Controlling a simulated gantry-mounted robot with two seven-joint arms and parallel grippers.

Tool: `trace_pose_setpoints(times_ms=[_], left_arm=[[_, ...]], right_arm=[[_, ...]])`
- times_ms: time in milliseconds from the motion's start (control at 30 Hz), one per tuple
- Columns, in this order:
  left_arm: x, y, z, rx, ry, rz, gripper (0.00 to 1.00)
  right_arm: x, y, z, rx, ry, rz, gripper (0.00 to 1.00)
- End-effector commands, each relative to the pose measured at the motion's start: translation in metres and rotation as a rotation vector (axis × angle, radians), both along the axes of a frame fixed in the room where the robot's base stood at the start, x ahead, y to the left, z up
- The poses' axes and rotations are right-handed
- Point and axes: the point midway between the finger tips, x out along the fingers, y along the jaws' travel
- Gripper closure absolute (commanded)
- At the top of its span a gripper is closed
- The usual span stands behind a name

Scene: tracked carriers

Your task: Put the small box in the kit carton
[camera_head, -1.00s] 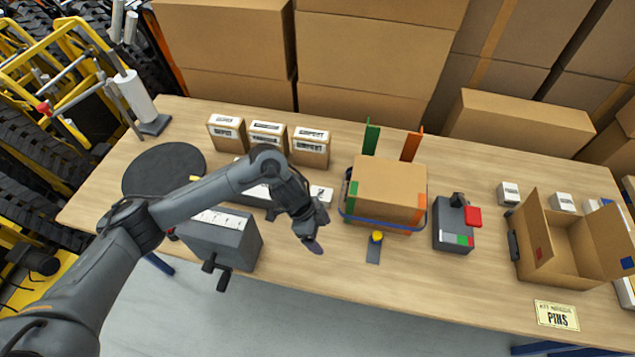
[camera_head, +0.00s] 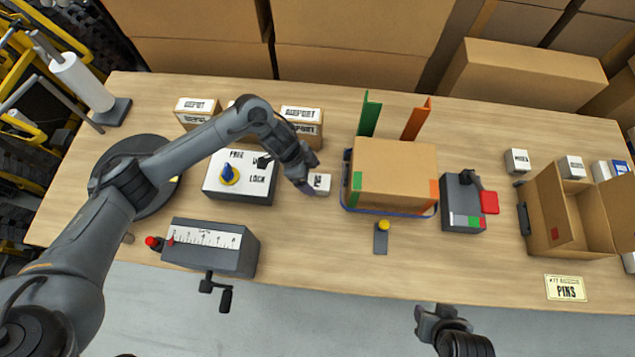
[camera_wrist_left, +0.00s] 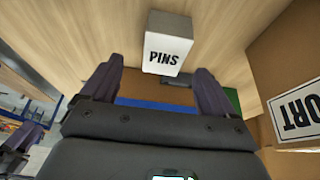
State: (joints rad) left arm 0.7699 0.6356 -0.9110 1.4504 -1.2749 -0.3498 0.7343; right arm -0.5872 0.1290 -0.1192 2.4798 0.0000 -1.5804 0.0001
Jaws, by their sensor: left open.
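A small white box (camera_head: 322,184) stands on the table left of the big closed carton. Its face reads PINS in the left wrist view (camera_wrist_left: 167,52). My left gripper (camera_head: 308,182) is open and low beside this box; in the left wrist view the box lies ahead, between and beyond the two fingertips (camera_wrist_left: 157,82), not gripped. The kit carton (camera_head: 548,222) stands open at the right, flaps spread, with a card (camera_head: 565,288) reading PINS in front. My right gripper (camera_head: 438,318) is at the bottom, off the table's front edge; its jaws are unclear.
A closed carton (camera_head: 395,172) in a blue-rimmed carrier stands between the small box and the kit carton, with green and orange uprights behind. A grey device with a red part (camera_head: 463,203) is beside it. Labelled boxes (camera_head: 301,125) stand behind my left arm. Other small white boxes (camera_head: 517,161) are at right.

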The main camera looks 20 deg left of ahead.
Motion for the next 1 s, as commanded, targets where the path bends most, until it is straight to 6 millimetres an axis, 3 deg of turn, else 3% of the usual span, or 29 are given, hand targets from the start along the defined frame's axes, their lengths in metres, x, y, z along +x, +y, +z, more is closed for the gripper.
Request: trace_pose_setpoints(times_ms=[267, 600, 933, 1000], left_arm=[[0.002, -0.006, -0.016, 0.001, 0.0, 0.0, 0.12], [0.008, -0.018, -0.053, 0.0, -0.001, 0.001, 0.12], [0.008, -0.02, -0.057, 0.0, -0.001, 0.0, 0.12], [0.008, -0.02, -0.057, 0.0, -0.001, 0.0, 0.22]], right_arm=[[0.002, 0.0, -0.002, 0.002, -0.005, -0.001, 0.57], [0.003, 0.003, -0.008, 0.011, -0.007, -0.006, 0.57], [0.003, 0.003, -0.008, 0.013, -0.007, -0.007, 0.57], [0.003, 0.003, -0.008, 0.013, -0.008, -0.006, 0.57]])
